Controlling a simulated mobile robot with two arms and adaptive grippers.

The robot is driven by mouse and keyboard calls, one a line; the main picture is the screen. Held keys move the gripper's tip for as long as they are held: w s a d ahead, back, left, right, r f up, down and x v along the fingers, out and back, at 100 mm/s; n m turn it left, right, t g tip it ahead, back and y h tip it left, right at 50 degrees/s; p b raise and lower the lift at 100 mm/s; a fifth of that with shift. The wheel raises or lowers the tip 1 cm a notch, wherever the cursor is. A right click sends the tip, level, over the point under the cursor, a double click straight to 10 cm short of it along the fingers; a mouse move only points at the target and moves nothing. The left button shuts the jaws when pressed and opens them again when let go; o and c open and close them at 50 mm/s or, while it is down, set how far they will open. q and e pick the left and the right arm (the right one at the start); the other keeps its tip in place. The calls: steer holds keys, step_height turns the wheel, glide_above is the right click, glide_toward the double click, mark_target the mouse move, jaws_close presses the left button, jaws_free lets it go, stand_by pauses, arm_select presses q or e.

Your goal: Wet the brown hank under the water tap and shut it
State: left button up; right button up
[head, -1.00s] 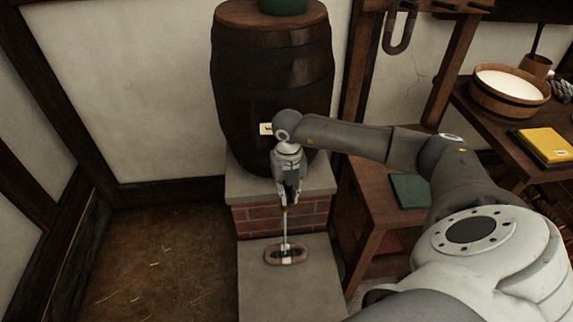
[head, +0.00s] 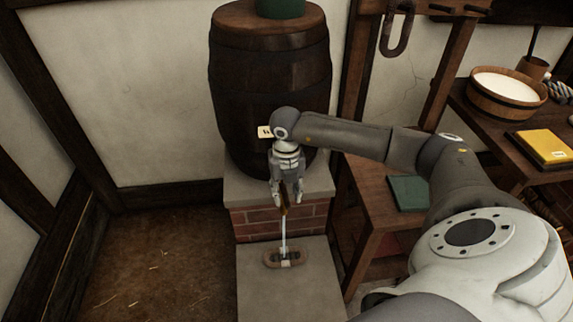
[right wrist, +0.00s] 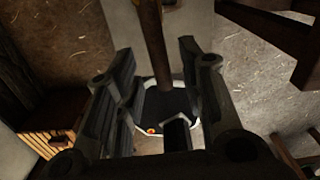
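The brown hank (head: 269,259), an oval coil with a pale band, lies flat on the stone slab. A thin pale stream (head: 283,230), apparently water, runs down onto its middle. The stream starts below a small brown wooden piece (head: 284,210), apparently the tap, mostly hidden by my right gripper (head: 288,199). That gripper points down in front of the barrel, fingers apart around or beside this piece. In the right wrist view a brown rod (right wrist: 152,40) shows beyond the spread fingers (right wrist: 160,95); I cannot tell whether they touch it. My left gripper is not seen.
The dark barrel (head: 270,85) stands on a brick base (head: 255,221) above the slab (head: 285,295). To the right are a low wooden stand with a green book (head: 408,192), and a table with a white-filled tub (head: 507,93) and a yellow book (head: 545,147). Floor at left is clear.

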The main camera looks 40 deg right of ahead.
mark_target(287, 198)
step_height(287, 198, up, 11)
steer(key=shift+f, duration=0.15)
